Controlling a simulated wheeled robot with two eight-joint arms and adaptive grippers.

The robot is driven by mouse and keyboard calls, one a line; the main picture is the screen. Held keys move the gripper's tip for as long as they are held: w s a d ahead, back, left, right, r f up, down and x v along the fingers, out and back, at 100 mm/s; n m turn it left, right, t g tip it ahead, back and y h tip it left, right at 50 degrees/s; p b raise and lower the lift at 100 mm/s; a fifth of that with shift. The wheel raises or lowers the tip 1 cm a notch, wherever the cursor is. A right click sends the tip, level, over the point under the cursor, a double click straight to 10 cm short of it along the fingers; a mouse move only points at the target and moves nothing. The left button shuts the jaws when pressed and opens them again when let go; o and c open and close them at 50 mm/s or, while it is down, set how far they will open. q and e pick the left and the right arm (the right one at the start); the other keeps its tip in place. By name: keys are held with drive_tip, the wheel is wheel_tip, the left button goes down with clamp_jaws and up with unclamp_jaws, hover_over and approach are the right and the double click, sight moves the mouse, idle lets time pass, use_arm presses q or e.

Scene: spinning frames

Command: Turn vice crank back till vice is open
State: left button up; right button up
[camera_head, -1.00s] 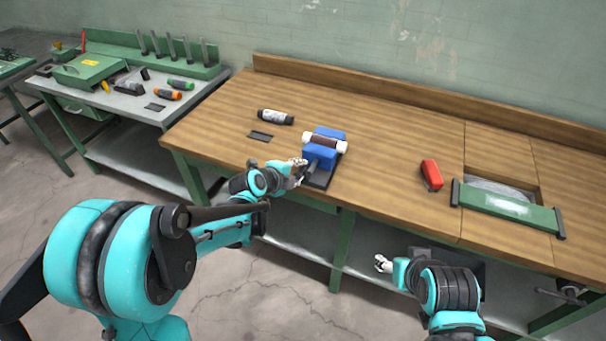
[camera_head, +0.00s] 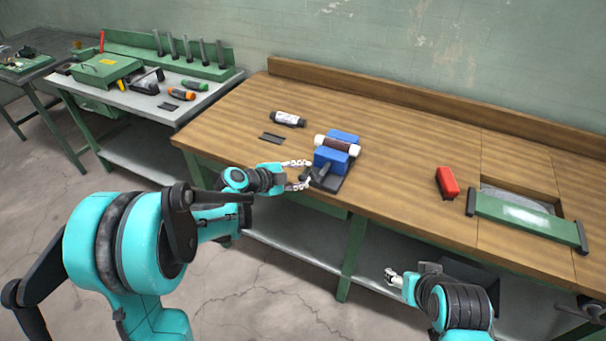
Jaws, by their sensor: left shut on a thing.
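The blue vice (camera_head: 331,160) stands on a dark base near the front edge of the wooden workbench. A dark cylinder with white ends (camera_head: 337,146) lies between its blue jaws. The dark vice crank (camera_head: 307,173) is on the front left side of the vice. My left gripper (camera_head: 304,175) is at the crank, with its white fingers on either side and shut on it. The exact contact is too small to see. My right gripper (camera_head: 388,275) is low, in front of the bench and well away from the vice; its finger opening is unclear.
A red object (camera_head: 447,183) and a green-framed bench recess (camera_head: 526,215) are to the right. A grey tool table (camera_head: 150,103) stands at the left. The bench between vice and red object is clear.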

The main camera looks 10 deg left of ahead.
use_arm(q)
drive_tip(key=shift+w+a+r, duration=0.2)
drive_tip(key=shift+w, duration=0.05)
idle(0.5)
drive_tip(key=o, duration=0.9)
drive_tip(key=shift+c, duration=0.2)
drive_tip(key=o, duration=0.3)
drive_tip(key=shift+f, duration=0.2)
drive_tip(key=v, duration=1.2)
drive_tip(key=shift+c, duration=0.4)
